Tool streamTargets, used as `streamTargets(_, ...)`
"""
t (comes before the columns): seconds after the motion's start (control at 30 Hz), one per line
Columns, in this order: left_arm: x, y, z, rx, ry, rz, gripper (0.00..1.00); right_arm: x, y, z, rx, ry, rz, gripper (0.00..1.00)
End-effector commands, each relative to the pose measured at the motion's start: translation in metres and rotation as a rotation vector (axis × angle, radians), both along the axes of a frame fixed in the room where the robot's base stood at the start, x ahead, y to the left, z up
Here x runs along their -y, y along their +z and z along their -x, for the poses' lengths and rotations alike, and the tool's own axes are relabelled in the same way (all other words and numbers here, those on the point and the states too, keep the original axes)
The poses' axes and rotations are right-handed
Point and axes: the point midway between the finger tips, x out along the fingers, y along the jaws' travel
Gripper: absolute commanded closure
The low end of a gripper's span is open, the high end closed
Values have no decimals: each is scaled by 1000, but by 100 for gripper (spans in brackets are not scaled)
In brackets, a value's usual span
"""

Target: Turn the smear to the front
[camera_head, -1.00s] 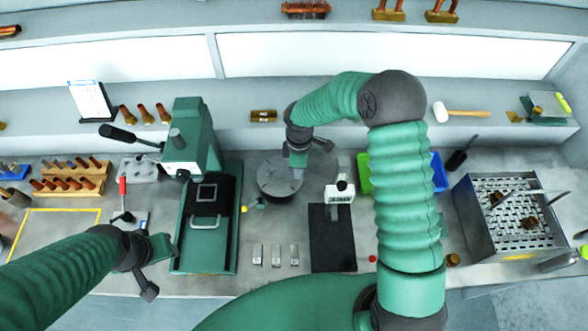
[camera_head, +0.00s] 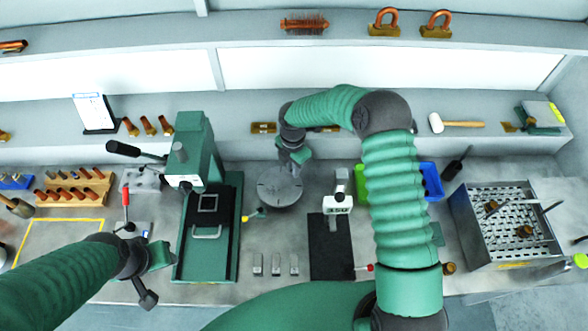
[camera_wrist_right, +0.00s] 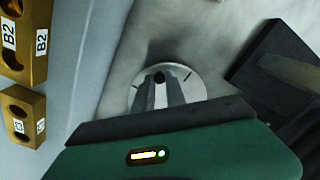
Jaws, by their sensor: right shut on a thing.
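A round grey disc (camera_head: 280,190) with thin radial marks lies flat on the bench left of the centre. In the right wrist view the disc (camera_wrist_right: 196,84) shows beyond my fingers. My right gripper (camera_head: 295,163) is at the disc's back right edge. In the wrist view its fingertips (camera_wrist_right: 160,79) are close together around a small dark knob (camera_wrist_right: 159,77) on the disc, largely hidden. I cannot make out a smear on the disc. My left gripper (camera_head: 158,272) hangs over the front left of the bench, away from the disc; its jaw opening is unclear.
A green press (camera_head: 190,155) stands left of the disc. Small metal blocks (camera_head: 276,265) lie in front. A perforated metal bin (camera_head: 460,230) is far right. Brass blocks (camera_wrist_right: 25,115) sit on the back ledge.

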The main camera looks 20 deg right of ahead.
Motion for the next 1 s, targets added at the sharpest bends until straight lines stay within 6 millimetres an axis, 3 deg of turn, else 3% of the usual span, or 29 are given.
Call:
streamTargets(0.7,0,1,0,0,0,0,60,2,2,-7,9,71,6,100)
streamTargets(0.73,0,1,0,0,0,0,60,2,2,-7,9,71,6,80)
streamTargets(0.8,0,1,0,0,0,0,60,1,2,-7,7,71,5,71)
streamTargets(0.87,0,1,0,0,0,0,60,1,2,-7,7,72,5,63)
streamTargets(1.0,0,1,0,0,0,0,60,-1,1,-6,5,72,3,63)
